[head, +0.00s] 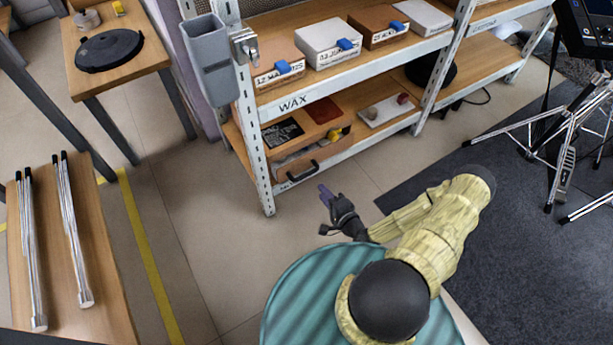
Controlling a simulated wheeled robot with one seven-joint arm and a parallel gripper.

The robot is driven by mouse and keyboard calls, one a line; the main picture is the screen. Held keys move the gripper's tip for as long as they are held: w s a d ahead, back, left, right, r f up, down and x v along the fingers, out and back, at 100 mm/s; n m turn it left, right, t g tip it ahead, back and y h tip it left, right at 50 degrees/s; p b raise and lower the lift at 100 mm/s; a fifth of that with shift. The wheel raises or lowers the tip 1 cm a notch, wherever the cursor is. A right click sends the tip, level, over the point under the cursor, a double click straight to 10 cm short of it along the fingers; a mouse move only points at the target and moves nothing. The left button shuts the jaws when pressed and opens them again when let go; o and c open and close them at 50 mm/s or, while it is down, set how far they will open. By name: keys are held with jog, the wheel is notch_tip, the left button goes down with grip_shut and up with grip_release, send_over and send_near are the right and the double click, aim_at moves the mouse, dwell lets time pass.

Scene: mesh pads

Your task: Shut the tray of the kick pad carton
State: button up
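A brown carton (336,122), which I take for the kick pad carton, sits on the lower shelf at the left end. Its top carries a black label and a dark red patch. Its tray (313,159) has a brown front with a black handle and stands out toward the aisle, with part of its inside showing from above. A small yellow thing lies near its right side. My gripper (326,196) is in front of and below the carton, apart from it, over the floor. It appears empty; its fingers are too small to tell open or shut.
The shelf's left metal post (253,140) rises close beside the carton. A white board (385,110) lies to its right. Several boxes with blue tabs stand on the upper shelf. Tiled floor (215,235) is clear left of my arm. A drum stand (565,150) is far right.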

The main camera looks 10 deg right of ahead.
aim_at(307, 173)
jog(key=b+x, duration=0.4)
jog(key=x, duration=0.7)
jog(key=shift+w+a+f, duration=0.1)
jog(key=shift+w, duration=0.2)
grip_shut()
